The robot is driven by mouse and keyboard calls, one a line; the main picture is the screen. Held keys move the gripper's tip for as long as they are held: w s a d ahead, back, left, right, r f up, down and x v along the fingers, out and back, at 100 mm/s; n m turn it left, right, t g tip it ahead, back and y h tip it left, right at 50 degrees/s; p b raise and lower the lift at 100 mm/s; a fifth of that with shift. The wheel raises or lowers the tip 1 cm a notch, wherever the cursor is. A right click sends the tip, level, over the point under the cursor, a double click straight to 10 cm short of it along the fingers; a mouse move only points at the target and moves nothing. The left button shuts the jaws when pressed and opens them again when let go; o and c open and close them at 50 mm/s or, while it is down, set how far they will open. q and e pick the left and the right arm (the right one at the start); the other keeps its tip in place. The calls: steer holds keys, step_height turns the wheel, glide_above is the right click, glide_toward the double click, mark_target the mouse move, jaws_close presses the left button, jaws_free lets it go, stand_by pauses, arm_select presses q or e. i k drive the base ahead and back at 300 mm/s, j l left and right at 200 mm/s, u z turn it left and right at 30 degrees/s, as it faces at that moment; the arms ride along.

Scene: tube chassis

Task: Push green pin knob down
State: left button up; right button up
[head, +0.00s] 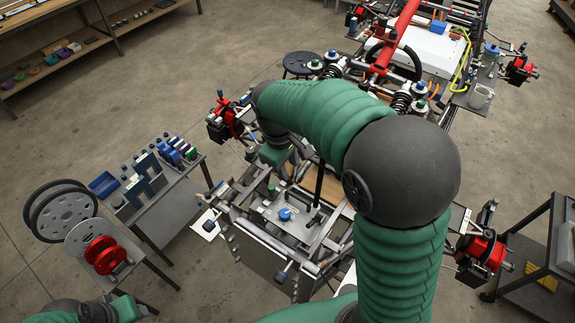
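Small green-topped knobs stand on the tube chassis, one at the upper middle (315,64) and one farther right (420,105). I cannot tell which is the pin knob or whether it is up or down. My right arm rises from the bottom and bends left across the chassis. Its gripper (280,167) is small and partly hidden, above the chassis's near left part. It is apart from both green-topped knobs in the picture; its finger opening is unclear. Part of my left arm shows at the bottom left, with its gripper (146,309) barely visible.
A blue knob (285,214) sits on a grey plate at the near chassis end. A red bar (398,35) crosses the far part. A small table (168,208) with tools and wheels stands left, a dark cart (535,255) right.

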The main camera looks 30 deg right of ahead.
mark_target(271, 188)
steer(key=k, duration=1)
